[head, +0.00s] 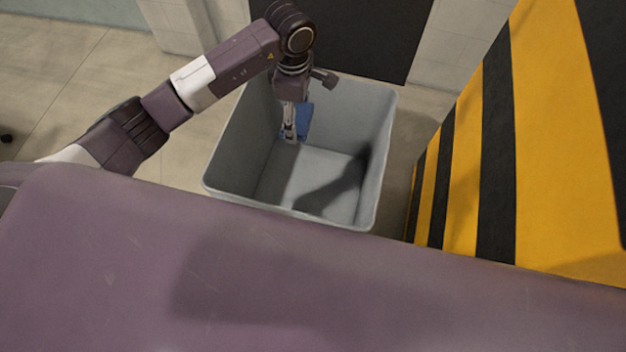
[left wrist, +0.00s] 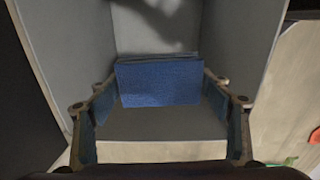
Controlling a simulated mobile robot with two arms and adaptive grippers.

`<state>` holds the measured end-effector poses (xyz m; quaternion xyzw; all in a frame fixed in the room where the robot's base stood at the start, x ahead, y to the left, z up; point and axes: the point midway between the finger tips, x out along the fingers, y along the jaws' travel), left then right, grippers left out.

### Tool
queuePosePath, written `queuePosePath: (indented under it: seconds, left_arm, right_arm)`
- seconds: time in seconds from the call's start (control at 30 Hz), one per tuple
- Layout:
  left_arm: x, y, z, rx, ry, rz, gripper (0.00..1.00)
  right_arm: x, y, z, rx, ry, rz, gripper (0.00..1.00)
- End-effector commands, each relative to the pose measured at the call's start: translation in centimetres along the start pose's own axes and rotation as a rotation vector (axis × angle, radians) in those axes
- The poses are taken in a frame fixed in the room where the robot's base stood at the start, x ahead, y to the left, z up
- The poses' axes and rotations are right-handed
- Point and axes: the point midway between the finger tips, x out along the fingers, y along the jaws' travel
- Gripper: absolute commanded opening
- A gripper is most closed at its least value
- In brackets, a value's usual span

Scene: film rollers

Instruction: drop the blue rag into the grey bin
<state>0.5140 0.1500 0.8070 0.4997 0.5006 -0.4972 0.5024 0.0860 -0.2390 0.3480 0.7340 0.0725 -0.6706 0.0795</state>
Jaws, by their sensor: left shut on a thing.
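The blue rag (head: 304,121) is a small folded piece of cloth, held within the outline of the grey bin (head: 382,150). My left gripper (head: 290,133) hangs down over the bin's open top and is shut on the rag. In the left wrist view the rag (left wrist: 160,84) spans between the two fingers of the gripper (left wrist: 160,96), with the bin's grey walls (left wrist: 66,50) around and beyond it. The bin's visible floor is bare apart from a shadow. Its exact depth below the rag is hard to tell. My right gripper is in neither view.
A yellow and black striped surface (head: 552,140) rises just right of the bin. Behind the bin is a dark panel (head: 365,40) in a pale wall. Open floor (head: 60,90) lies to the left.

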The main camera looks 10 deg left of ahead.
Motion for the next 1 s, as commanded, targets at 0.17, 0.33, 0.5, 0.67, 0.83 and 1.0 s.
queuePosePath:
  seconds: [0.17,0.33,0.5,0.67,0.83,1.0]
  left_arm:
    - [0.7,0.4,0.2,-0.055,-0.001,-0.004,0.49]
    - [2.2,0.3,0.2,-0.053,-0.001,-0.005,0.49]
    - [4.3,0.3,0.2,-0.052,-0.001,-0.004,0.49]
    - [5.9,0.4,0.2,-0.05,-0.001,-0.003,0.49]
    - [6.3,0.3,0.2,-0.05,-0.001,-0.003,0.49]
    - [6.2,0.3,0.2,-0.05,-0.001,-0.002,0.49]
  right_arm:
    - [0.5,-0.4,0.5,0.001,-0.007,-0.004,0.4]
    - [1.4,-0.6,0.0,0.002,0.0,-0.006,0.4]
    - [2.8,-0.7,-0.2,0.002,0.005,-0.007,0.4]
    - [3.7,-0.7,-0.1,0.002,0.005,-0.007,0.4]
    - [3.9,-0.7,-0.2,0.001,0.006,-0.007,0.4]
    - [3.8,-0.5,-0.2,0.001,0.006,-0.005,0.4]
